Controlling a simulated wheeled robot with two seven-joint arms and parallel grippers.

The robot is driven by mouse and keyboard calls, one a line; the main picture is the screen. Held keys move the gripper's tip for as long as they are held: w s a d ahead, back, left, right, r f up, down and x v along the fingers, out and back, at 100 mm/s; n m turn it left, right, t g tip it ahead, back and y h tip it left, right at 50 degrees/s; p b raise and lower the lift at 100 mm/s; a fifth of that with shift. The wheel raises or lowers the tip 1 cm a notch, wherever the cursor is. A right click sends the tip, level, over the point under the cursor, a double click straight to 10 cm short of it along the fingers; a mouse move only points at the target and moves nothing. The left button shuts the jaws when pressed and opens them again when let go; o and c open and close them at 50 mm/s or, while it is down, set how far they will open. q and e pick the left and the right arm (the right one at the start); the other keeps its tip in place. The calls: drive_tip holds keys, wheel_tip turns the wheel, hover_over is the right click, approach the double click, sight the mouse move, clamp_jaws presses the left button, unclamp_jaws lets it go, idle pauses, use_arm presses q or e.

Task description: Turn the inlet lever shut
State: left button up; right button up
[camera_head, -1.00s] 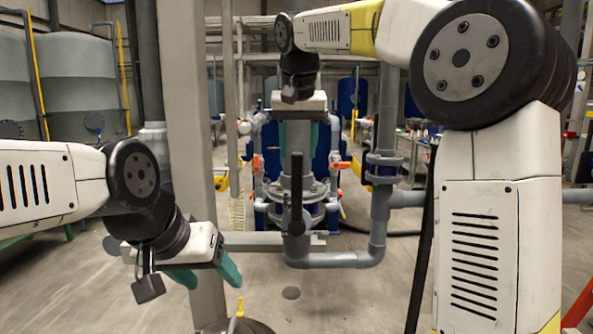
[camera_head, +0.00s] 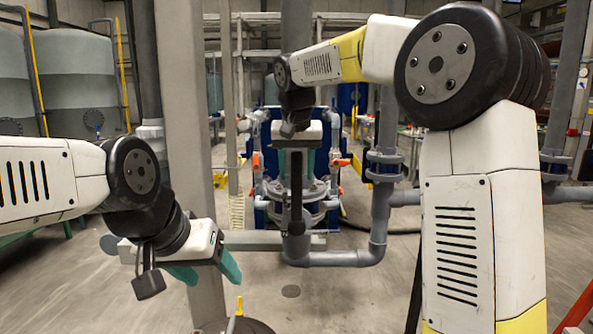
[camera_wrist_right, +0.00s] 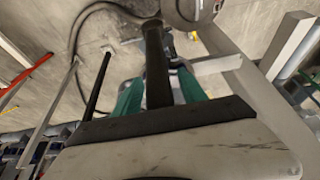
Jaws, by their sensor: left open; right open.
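The inlet lever (camera_head: 296,193) is a long black handle. It stands upright in front of the grey vertical pipe in the middle of the head view. In the right wrist view the dark bar of the lever (camera_wrist_right: 157,66) runs between my green fingers. My right gripper (camera_head: 296,163) is open, pointing down from above, with one finger on each side of the lever's upper part. It also shows in the right wrist view (camera_wrist_right: 160,92). I cannot tell whether either finger touches the lever. My left gripper (camera_head: 206,273) is open and empty, low at the left.
A grey elbow pipe (camera_head: 340,258) runs below the lever and rises at the right through a flange (camera_head: 385,166). Orange-handled valves (camera_head: 341,163) sit behind. A grey post (camera_head: 187,120) stands beside my left gripper.

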clamp_jaws()
idle(1.4)
